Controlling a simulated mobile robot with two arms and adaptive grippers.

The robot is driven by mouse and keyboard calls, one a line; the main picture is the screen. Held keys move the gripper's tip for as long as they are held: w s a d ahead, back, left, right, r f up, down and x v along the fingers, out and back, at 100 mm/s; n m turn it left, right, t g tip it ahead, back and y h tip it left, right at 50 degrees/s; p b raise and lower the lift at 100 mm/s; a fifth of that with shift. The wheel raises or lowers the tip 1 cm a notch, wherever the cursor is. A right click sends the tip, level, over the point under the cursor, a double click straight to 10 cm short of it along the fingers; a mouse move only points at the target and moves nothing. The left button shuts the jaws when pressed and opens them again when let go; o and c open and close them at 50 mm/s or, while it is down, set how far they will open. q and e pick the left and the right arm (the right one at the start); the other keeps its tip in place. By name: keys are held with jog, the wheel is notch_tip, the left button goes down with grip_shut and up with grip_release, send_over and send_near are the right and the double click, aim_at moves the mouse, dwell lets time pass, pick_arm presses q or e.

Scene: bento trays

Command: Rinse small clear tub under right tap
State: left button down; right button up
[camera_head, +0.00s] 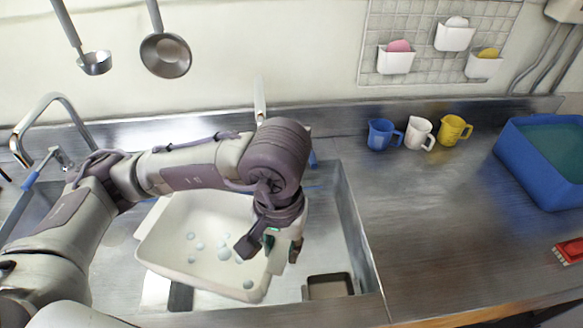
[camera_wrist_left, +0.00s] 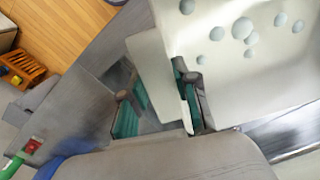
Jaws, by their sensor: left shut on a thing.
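A white tub (camera_head: 165,235) with pale blue bubbles stands in the sink, tilted in the head view. It fills the upper right of the left wrist view (camera_wrist_left: 275,75). My left gripper (camera_head: 270,250) is at the tub's right side, and its green-padded fingers (camera_wrist_left: 160,110) are shut on the tub's rim or wall. A small dark rectangular thing with a pale rim (camera_head: 330,287) is at the sink's front right; I cannot tell whether it is the small clear tub. The right tap (camera_head: 260,100) is mostly hidden behind my left arm. My right gripper is out of view.
The left tap (camera_head: 70,110) arches at the far left. Blue, white and yellow mugs (camera_head: 383,135) stand along the wall. A blue crate (camera_head: 535,165) and a red brush-like thing (camera_head: 568,250) are at the right. The steel counter right of the sink is mostly clear. Ladles (camera_head: 166,55) hang above.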

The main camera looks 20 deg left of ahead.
pick_arm(q)
jog(key=shift+s+d+r, duration=0.3)
jog(key=shift+d+r, duration=0.45)
jog(key=shift+d, duration=0.1)
jog(key=shift+s+d+r, duration=0.3)
jog(key=shift+d+r, duration=0.4)
jog(key=shift+d, duration=0.15)
